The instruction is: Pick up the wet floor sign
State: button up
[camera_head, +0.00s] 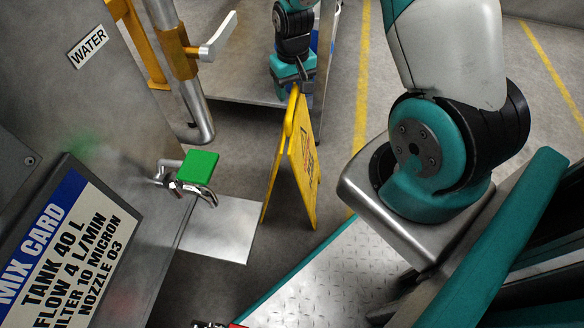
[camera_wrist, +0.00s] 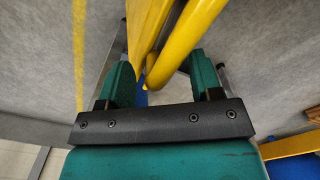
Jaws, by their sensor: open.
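The yellow wet floor sign (camera_head: 302,160) stands upright on the floor like an A-frame, in the middle of the head view. My gripper (camera_head: 294,88) is right above its top edge, pointing down. In the wrist view the sign's yellow top (camera_wrist: 160,50) lies between the two teal fingers of my gripper (camera_wrist: 158,80). The fingers are apart, with a gap visible on the right side of the sign; I cannot tell whether the left finger touches it. The sign's far lower side is partly hidden behind its front panel.
At the left stands a metal tank with a WATER label (camera_head: 88,47) and a mix card (camera_head: 68,245). A green block-like handle (camera_head: 199,167) juts out above a metal plate (camera_head: 222,228). A yellow post with a lever (camera_head: 217,38) stands behind. Yellow lines (camera_head: 363,90) mark the floor.

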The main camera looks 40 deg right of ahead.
jog(key=shift+f, duration=0.4)
jog(key=shift+r, duration=0.1)
grip_shut()
dwell(1.0)
